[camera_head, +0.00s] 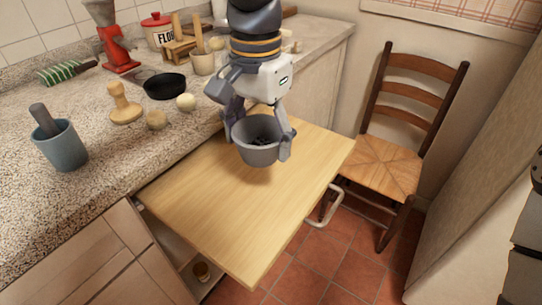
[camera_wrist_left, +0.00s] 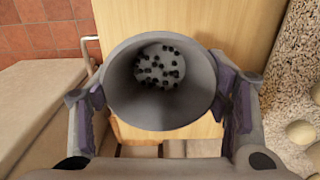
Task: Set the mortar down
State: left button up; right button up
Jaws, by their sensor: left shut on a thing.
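The grey mortar (camera_head: 257,154) is a round bowl, upright, with several small black grains in it. It also shows in the left wrist view (camera_wrist_left: 120,92), where I look down into it. My left gripper (camera_head: 262,147) is shut on the mortar, one finger on each side of its outer wall. The mortar is over the pull-out wooden board (camera_head: 215,200), towards its far part. I cannot tell whether its base touches the board. My right gripper is not in view.
The granite counter (camera_head: 95,190) holds a blue-grey cup (camera_head: 66,150) with a dark pestle, a wooden stamp (camera_head: 124,108), a small black pan (camera_head: 165,86) and a flour tin (camera_head: 157,30). A wooden chair (camera_head: 385,165) stands right of the board. The board's near part is clear.

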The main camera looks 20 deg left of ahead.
pick_arm(q)
jog(key=w+f, duration=0.2)
jog(key=w+f+b, duration=0.1)
jog(key=w+f, duration=0.1)
jog(key=f, duration=0.1)
jog(key=shift+w+d+f, duration=0.1)
jog(key=shift+w+f, duration=0.05)
jog(key=shift+f, duration=0.1)
jog(key=shift+w+f+b, duration=0.15)
jog(key=shift+f, duration=0.7)
jog(key=shift+w+f+b, duration=0.15)
jog(key=shift+f, duration=0.65)
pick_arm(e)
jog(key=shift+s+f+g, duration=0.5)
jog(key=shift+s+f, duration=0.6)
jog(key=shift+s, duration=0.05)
pick_arm(q)
jog(key=shift+f, duration=0.15)
jog(key=o, duration=1.7)
notch_tip(320, 180, up, 12)
jog(key=shift+r, duration=0.1)
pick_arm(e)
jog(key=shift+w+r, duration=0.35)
pick_arm(q)
jog(key=shift+s, duration=0.1)
